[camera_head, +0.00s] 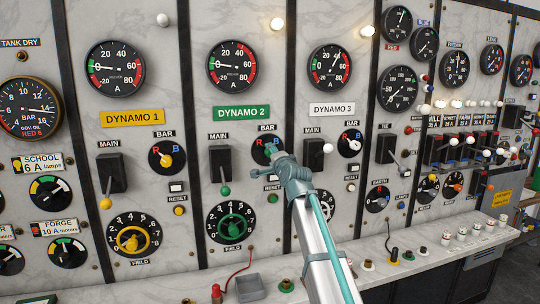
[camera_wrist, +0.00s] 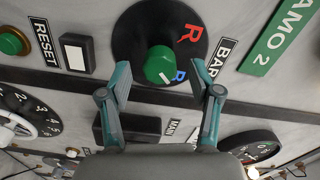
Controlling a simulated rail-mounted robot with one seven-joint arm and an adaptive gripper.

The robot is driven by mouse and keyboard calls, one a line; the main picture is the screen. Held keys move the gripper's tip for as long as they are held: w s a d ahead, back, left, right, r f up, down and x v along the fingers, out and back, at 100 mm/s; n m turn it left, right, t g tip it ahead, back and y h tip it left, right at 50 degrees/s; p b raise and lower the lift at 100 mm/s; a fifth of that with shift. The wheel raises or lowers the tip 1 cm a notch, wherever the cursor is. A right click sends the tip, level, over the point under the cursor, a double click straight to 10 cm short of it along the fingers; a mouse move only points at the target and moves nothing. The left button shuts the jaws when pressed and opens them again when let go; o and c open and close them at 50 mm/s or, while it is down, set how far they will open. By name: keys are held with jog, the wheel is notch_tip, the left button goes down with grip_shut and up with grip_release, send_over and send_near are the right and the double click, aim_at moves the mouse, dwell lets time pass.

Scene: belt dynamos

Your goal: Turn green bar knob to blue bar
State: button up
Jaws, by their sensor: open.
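The green bar knob (camera_wrist: 160,65) sits on a round black dial (camera_wrist: 142,30) in the wrist view, with a red R (camera_wrist: 191,33) and a blue B (camera_wrist: 180,76) beside it. The knob's white mark shows at its lower edge, on the B side. In the head view this dial (camera_head: 262,145) is under the DYNAMO 2 label (camera_head: 241,112), and my gripper hides most of its knob. My gripper (camera_wrist: 161,76) is open, with one finger on each side of the knob in the wrist view. I see no finger touching the knob. My gripper also shows in the head view (camera_head: 275,158).
A black MAIN lever switch (camera_head: 219,160) stands out left of the dial, and another (camera_head: 313,153) to its right. A white-framed RESET button (camera_wrist: 76,52) is close by. The green field handwheel (camera_head: 231,222) is below. A shelf with small parts runs along the bottom.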

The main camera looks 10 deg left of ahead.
jog(key=v, duration=0.8)
jog(key=shift+s, duration=0.25)
jog(key=shift+d, duration=0.15)
jog(key=s+d+f+n+g+h, duration=0.25)
jog(key=s+d+f, duration=0.25)
jog(key=f, duration=1.2)
jog(key=s+d+f+n+g+h, duration=0.15)
jog(key=s+d+f+g, duration=0.3)
jog(key=f, duration=1.15)
jog(key=s+d+f+n+g+h, duration=0.1)
jog(key=s+d+f+n+g, duration=0.35)
jog(key=f, duration=1.25)
jog(key=s+d+f+n+g+h, duration=0.1)
jog(key=s+d+f+g, duration=0.3)
jog(key=s+f, duration=0.55)
jog(key=s+d+f+n+g+h, duration=0.15)
jog(key=s+d+f, duration=0.45)
jog(key=s, duration=0.7)
jog(key=s+f+g, duration=0.3)
jog(key=s+f, duration=0.5)
jog(key=s, duration=0.6)
jog(key=s+f+g, duration=0.3)
jog(key=s+f, duration=0.6)
jog(key=s, duration=0.4)
jog(key=shift+s+a, duration=0.2)
jog(key=shift+s, duration=0.2)
